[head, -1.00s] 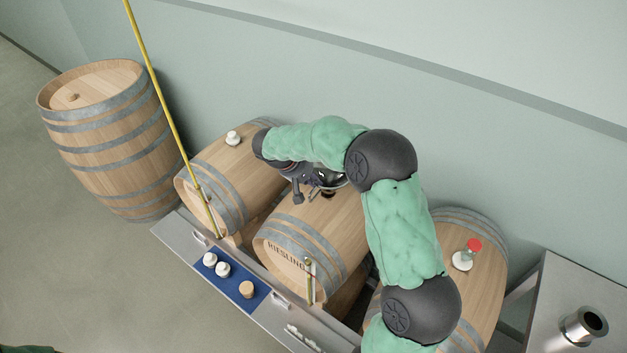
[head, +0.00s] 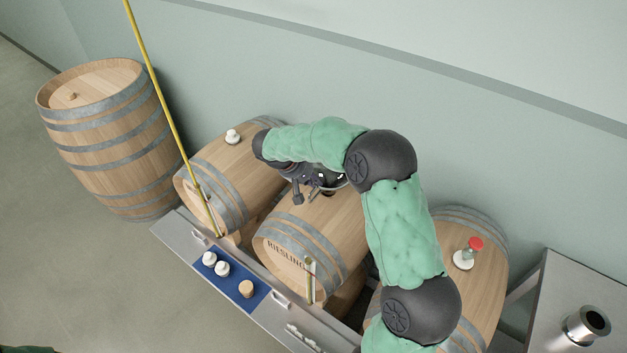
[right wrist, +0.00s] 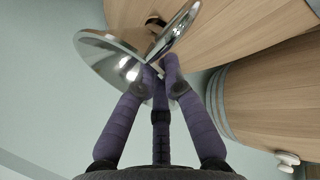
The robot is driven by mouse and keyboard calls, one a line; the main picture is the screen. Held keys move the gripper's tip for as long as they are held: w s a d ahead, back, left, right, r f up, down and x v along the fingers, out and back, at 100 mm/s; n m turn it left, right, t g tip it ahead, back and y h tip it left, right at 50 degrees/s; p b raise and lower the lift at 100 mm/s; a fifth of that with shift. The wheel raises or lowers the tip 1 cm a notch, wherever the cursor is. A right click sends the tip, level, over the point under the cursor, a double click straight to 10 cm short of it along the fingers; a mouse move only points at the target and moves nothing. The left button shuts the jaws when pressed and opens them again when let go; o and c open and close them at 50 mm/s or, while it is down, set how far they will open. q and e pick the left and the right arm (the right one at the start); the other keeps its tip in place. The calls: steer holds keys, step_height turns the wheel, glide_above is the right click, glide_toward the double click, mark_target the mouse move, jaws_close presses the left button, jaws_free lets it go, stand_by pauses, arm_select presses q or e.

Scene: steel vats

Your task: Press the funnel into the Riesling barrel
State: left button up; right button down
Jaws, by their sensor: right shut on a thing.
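The Riesling barrel (head: 322,232) lies on its side in the middle of the row, its name on the front end. My right gripper (head: 315,186) is over the top of this barrel and is shut on a shiny steel funnel (head: 335,182). In the right wrist view the fingers (right wrist: 161,74) pinch the funnel (right wrist: 105,58) at its rim. A dark bung hole (right wrist: 155,22) shows beside the funnel in the barrel top. The spout is hidden, so I cannot tell whether it is in the hole. My left gripper is not in view.
A left barrel (head: 222,160) with a white bung and a right barrel (head: 480,280) with a red-topped fitting flank it. A blue mat (head: 232,286) in front holds several bungs. A yellow rod (head: 165,105) leans over the left barrel. An upright barrel (head: 110,150) stands far left.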

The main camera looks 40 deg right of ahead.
steer(key=shift+f+b, duration=0.9)
steer(key=shift+f, duration=0.25)
steer(key=c, duration=1.3)
jaws_free()
steer(key=shift+o, duration=0.2)
steer(key=v, duration=1.2)
steer(key=shift+w, duration=0.1)
